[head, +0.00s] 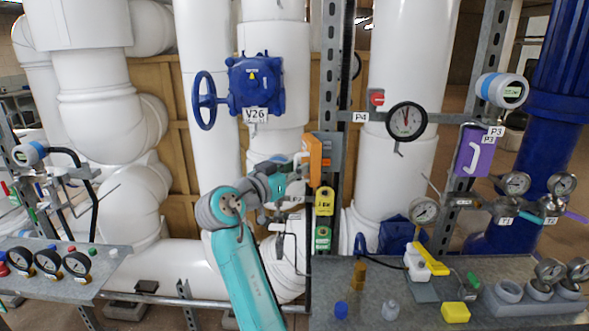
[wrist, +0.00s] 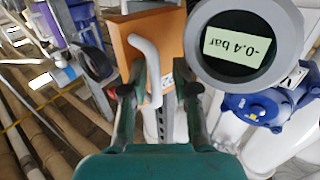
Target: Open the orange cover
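The orange cover (head: 315,160) is on a grey box (head: 331,150) on the metal post, seen nearly edge-on in the head view. It appears to lie against the box. In the wrist view the orange cover (wrist: 132,32) faces me and carries a pale curved handle (wrist: 153,72). My gripper (wrist: 157,92) is at the cover, its two dark fingers open on either side of the handle. The handle is closer to the left finger, and a gap shows to the right finger. In the head view my gripper (head: 293,167) is small and partly hidden by my arm.
A round grey display reading -0.4 bar (wrist: 245,45) is close to the right finger in the wrist view. The blue valve V26 (head: 254,82) is up and left of the cover. White pipes stand behind.

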